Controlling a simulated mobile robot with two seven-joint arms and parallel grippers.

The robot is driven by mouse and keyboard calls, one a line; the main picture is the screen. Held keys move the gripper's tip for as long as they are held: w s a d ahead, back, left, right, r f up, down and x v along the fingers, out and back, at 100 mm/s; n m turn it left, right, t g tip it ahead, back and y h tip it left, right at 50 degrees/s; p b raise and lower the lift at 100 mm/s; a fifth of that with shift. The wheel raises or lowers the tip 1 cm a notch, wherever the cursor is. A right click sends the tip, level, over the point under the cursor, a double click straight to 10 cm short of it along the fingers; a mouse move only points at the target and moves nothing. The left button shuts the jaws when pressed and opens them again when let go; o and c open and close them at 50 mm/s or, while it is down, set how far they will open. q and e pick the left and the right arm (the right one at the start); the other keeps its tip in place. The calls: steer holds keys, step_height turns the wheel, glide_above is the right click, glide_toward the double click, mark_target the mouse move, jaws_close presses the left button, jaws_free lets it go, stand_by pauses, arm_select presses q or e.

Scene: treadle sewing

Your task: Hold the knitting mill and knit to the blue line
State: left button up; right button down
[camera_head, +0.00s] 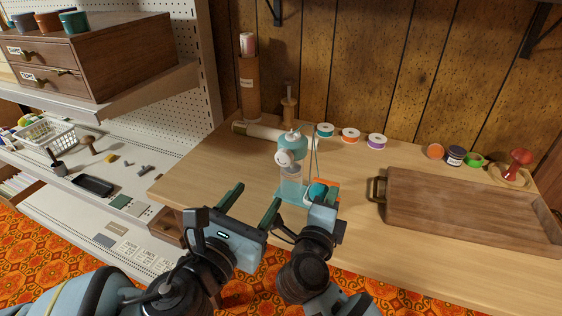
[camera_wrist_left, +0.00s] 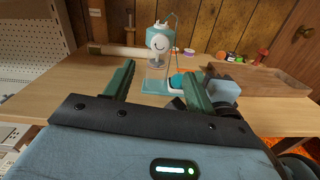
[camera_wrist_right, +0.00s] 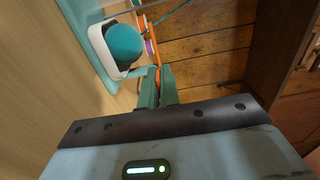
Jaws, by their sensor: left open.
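The knitting mill (camera_head: 291,150), with a teal and white head over a clear cylinder (camera_head: 291,181), stands upright near the table's front edge. It also shows in the left wrist view (camera_wrist_left: 160,40). A teal yarn ball (camera_wrist_right: 122,44) sits in a white holder beside it. My left gripper (camera_head: 254,196) is open and empty in front and to the left of the mill, apart from it. My right gripper (camera_wrist_right: 158,76) is at the mill's right, beside the yarn ball, its fingers close together on a thin orange piece (camera_wrist_right: 156,58). I cannot make out a blue line.
A wooden tray (camera_head: 460,205) with a dark handle lies to the right. Several spools (camera_head: 351,135) stand behind the mill, near a pale roll (camera_head: 262,133) and a brown tube (camera_head: 249,85). Shelves (camera_head: 100,190) are at the left. The table left of the mill is clear.

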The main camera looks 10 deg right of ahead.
mark_target(282, 161)
arm_select(q)
steer(key=x, duration=1.2)
steer(key=c, duration=1)
steer(key=shift+m, duration=1.6)
steer(key=o, duration=1)
